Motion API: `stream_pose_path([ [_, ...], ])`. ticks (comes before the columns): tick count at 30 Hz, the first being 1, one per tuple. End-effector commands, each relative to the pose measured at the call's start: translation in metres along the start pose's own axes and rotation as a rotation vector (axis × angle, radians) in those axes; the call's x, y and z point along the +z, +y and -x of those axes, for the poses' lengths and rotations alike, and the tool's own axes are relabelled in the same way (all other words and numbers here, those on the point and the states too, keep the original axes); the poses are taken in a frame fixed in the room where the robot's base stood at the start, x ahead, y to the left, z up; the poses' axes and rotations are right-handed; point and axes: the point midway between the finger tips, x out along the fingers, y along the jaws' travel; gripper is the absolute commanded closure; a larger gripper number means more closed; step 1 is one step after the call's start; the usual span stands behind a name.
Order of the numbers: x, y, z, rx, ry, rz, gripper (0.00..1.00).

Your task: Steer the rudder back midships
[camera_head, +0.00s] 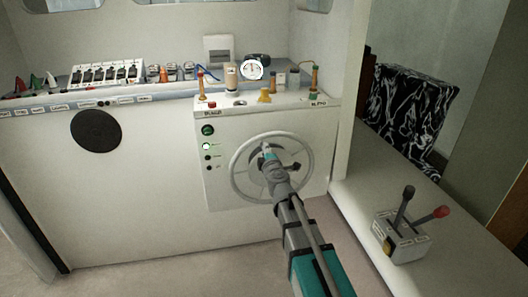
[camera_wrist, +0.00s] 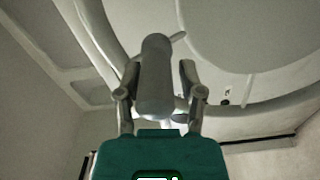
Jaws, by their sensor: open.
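The grey steering wheel (camera_head: 234,172) is mounted on the front of the white helm console (camera_head: 222,190). Its rim also shows in the wrist view (camera_wrist: 265,118), sweeping behind my fingers. My gripper (camera_head: 267,151) is in front of the wheel's upper middle and hides part of it. In the wrist view my gripper (camera_wrist: 157,82) is open, with a finger on each side of a grey cylindrical knob (camera_wrist: 155,75). Gaps show beside the knob, so the fingers look apart from it. A small white round gauge (camera_head: 252,69) stands on the console top; its reading is too small to tell.
A row of switches (camera_head: 108,74) and several small fittings line the counter at the left. A dark dial (camera_head: 208,130) is on the console front. A lever box (camera_head: 402,236) stands on the ledge at the right. The floor left of my arm is clear.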

Motion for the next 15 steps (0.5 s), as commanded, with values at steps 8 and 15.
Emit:
stream_pose_path([
  [8, 0.0, 0.0, 0.039, 0.0, 0.0, -0.001, 0.5],
  [15, 0.0, 0.0, 0.079, 0.0, -0.001, -0.001, 0.5],
])
